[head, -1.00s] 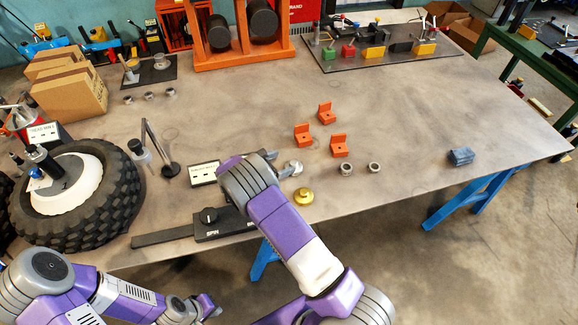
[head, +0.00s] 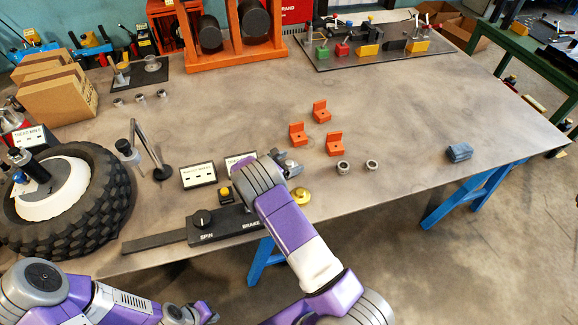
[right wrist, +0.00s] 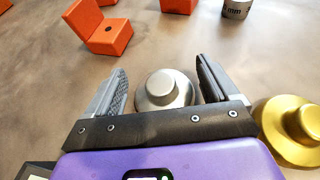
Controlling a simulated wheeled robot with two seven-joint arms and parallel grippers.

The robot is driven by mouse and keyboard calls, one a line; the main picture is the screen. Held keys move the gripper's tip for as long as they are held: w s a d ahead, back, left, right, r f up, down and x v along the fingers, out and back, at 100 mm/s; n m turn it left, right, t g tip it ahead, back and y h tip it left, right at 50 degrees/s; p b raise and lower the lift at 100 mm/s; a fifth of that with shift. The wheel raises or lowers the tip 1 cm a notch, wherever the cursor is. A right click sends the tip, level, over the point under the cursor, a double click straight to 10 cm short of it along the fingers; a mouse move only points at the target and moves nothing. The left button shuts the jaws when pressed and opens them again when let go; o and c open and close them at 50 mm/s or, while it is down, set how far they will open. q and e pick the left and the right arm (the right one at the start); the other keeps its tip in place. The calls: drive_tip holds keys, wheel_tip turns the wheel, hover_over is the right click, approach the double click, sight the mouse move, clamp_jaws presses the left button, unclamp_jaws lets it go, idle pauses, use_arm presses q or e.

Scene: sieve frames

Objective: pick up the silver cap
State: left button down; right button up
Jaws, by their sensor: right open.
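The silver cap (right wrist: 166,90) is a round, domed metal piece with a raised knob on the table. In the right wrist view it sits between the two fingers of my open right gripper (right wrist: 162,68), with a visible gap on each side. In the head view the silver cap (head: 292,169) is small and partly hidden by my right gripper (head: 289,164). A gold cap (right wrist: 298,130) lies just right of the gripper in the wrist view; it also shows in the head view (head: 302,195). My left gripper (head: 208,312) is low, off the table's front edge; its jaw opening is unclear.
Orange brackets (head: 334,144) and two metal rings (head: 343,167) stand beyond and right of my right gripper. A black SPIN/BRAKE panel (head: 220,222) lies at the front edge. A large tire (head: 105,205) is at left. A grey-blue block (head: 459,152) sits at right.

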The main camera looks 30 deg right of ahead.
drive_tip(key=shift+s+a, duration=0.1)
drive_tip(key=c, duration=1.5)
drive_tip(key=shift+c, duration=0.2)
